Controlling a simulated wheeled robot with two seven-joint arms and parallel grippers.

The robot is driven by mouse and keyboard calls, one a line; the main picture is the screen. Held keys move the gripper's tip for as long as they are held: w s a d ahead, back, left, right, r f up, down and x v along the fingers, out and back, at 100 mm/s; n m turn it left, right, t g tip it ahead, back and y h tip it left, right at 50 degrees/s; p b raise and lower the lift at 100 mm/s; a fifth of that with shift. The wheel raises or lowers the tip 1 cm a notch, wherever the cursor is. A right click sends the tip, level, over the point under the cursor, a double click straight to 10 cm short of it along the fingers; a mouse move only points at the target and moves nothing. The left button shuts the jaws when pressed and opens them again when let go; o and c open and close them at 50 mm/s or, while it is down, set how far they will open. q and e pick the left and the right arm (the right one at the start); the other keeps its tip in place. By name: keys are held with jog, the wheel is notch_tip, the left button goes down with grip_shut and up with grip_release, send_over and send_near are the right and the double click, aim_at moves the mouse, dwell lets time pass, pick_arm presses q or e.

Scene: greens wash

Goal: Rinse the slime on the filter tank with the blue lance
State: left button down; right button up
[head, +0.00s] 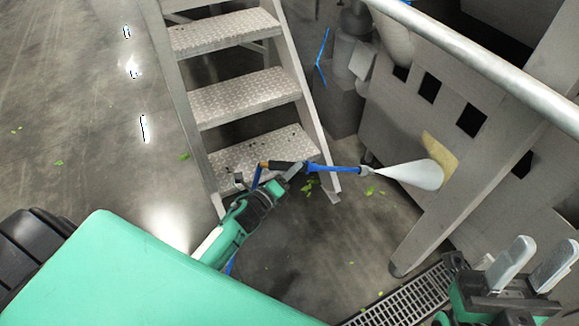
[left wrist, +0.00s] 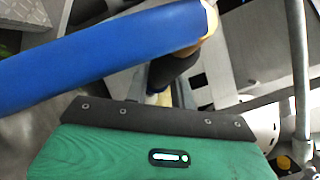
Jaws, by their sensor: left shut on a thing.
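My left gripper (head: 284,180) is shut on the dark grip of the blue lance (head: 338,169), in front of the metal steps. The lance points right, and a white spray cone (head: 412,174) spreads from its nozzle. The cone's wide end overlaps the lower part of a pale yellow slime patch (head: 441,152) on the grey filter tank (head: 400,130). In the left wrist view a blue hose (left wrist: 100,60) crosses close in front of the camera and hides much of the grip. My right gripper (head: 532,264) is at the lower right, fingers apart and empty.
Metal steps (head: 245,98) stand just behind my left gripper. A pale rail (head: 480,62) and a grey slanted beam (head: 480,165) cross in front of the tank. A floor drain grate (head: 400,300) lies beside my right gripper. Green leaf bits are scattered about; open floor lies left.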

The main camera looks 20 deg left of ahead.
pick_arm(q)
jog(key=s+d, duration=0.8)
jog(key=d, duration=0.2)
jog(key=shift+d, duration=0.3)
dwell(1.4)
jog(key=shift+s+r, duration=0.1)
notch_tip(320, 180, up, 5)
jog(key=p, duration=0.4)
jog(key=shift+a+r+p, duration=0.1)
jog(key=shift+p, duration=0.3)
dwell(0.4)
jog(key=shift+a, duration=0.1)
